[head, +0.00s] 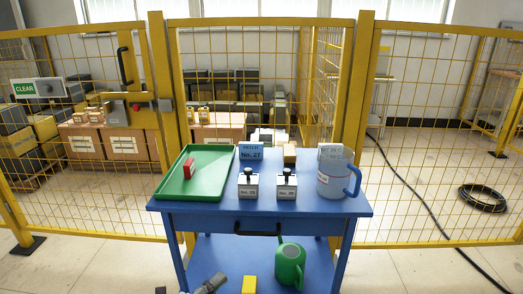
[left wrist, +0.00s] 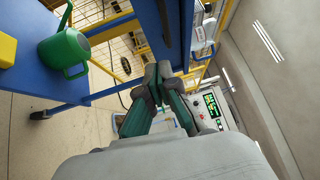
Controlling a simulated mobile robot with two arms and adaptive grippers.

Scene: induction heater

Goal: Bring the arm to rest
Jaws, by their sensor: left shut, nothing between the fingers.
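My left gripper (head: 214,282) shows at the bottom edge of the head view, low in front of the blue table (head: 300,222). In the left wrist view the fingers of the left gripper (left wrist: 158,84) are closed together with nothing between them. A green watering can (head: 289,263) stands on the table's lower shelf, right of the gripper, and a yellow block (head: 249,285) is nearer to it. The watering can (left wrist: 66,50) and yellow block (left wrist: 6,48) also show at the left of the wrist view, apart from the fingers. My right gripper is not in view.
On the tabletop are a green tray (head: 225,172) with a red block (head: 188,167), two small labelled blocks with black knobs (head: 248,183), and a white-blue jug (head: 334,177). A yellow mesh fence (head: 420,150) stands behind. A black cable (head: 415,195) lies on the floor at right.

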